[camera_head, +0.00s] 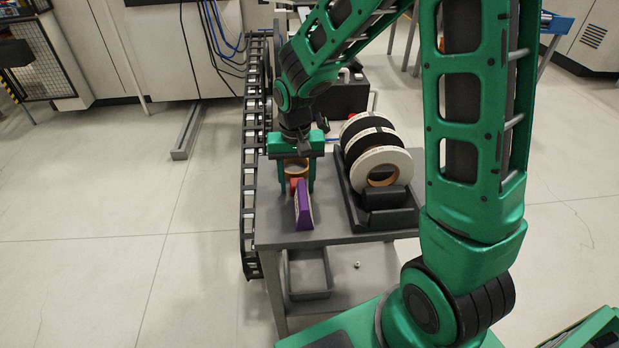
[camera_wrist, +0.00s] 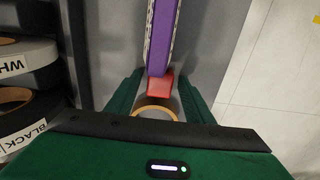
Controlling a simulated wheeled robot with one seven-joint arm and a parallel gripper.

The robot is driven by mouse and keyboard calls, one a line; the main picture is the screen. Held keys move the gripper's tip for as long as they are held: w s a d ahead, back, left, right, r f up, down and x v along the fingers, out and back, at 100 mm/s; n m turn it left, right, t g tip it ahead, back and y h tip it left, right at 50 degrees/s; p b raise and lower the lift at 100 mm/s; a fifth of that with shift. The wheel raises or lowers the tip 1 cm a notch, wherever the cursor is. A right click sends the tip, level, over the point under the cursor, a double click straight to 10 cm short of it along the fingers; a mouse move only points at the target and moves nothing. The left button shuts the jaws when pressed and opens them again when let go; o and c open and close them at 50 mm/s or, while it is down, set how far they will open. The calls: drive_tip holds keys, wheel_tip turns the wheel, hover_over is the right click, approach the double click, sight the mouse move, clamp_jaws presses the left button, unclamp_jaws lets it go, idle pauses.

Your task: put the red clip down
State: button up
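The red clip (camera_head: 295,183) is at the near end of my gripper's fingers, against the end of a purple piece with a pale printed side (camera_head: 303,208). In the wrist view the red clip (camera_wrist: 160,88) lies between the finger ends, with narrow gaps on both sides. My gripper (camera_head: 297,181) points down low over the grey table, its green fingers wide apart; it also shows in the wrist view (camera_wrist: 160,90). A tan ring (camera_wrist: 156,112) sits between the fingers, partly hidden by the gripper body. I cannot tell whether the clip touches the table.
A dark holder (camera_head: 372,217) with white and black rolls (camera_head: 380,168) stands close on the right of the grey table (camera_head: 275,236). A black cable chain (camera_head: 250,185) runs along the left. A grey bin (camera_head: 309,275) is below.

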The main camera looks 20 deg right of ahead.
drive_tip(key=shift+r, duration=0.1)
wheel_tip(320, 180, up, 12)
idle(0.5)
